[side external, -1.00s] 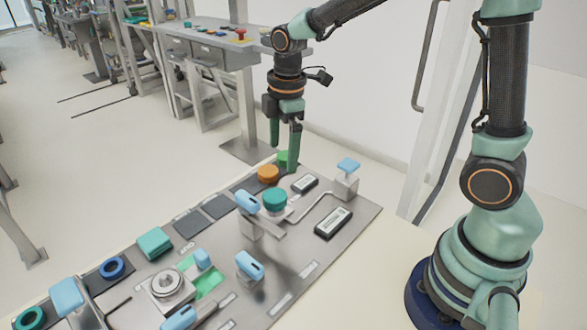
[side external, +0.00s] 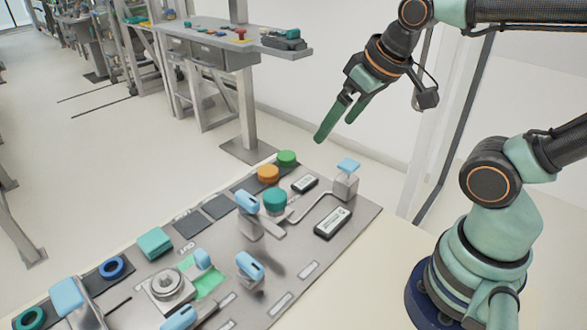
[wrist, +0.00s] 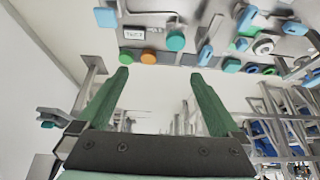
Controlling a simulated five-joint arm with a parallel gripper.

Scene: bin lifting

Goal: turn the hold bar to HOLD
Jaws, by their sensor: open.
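The grey control panel (side external: 300,255) bears several blue-handled controls, and I cannot read labels to tell which is the hold bar. One blue handle (side external: 247,202) stands on a grey block with a flat metal bar beside the teal button. Another blue handle (side external: 250,265) is nearer the front. A blue-capped post (side external: 347,167) stands at the panel's right end by a bent slot. My gripper (side external: 335,129) is open and empty, tilted down to the left, in the air above and beyond the panel's right end. In the wrist view its fingers (wrist: 159,77) are spread with nothing between them.
Green (side external: 287,157), orange (side external: 268,173) and teal (side external: 275,198) round buttons line the panel's far right side. Two dark display boxes (side external: 333,222) lie near the right end. A grey bench (side external: 220,45) stands behind. The air around my gripper is clear.

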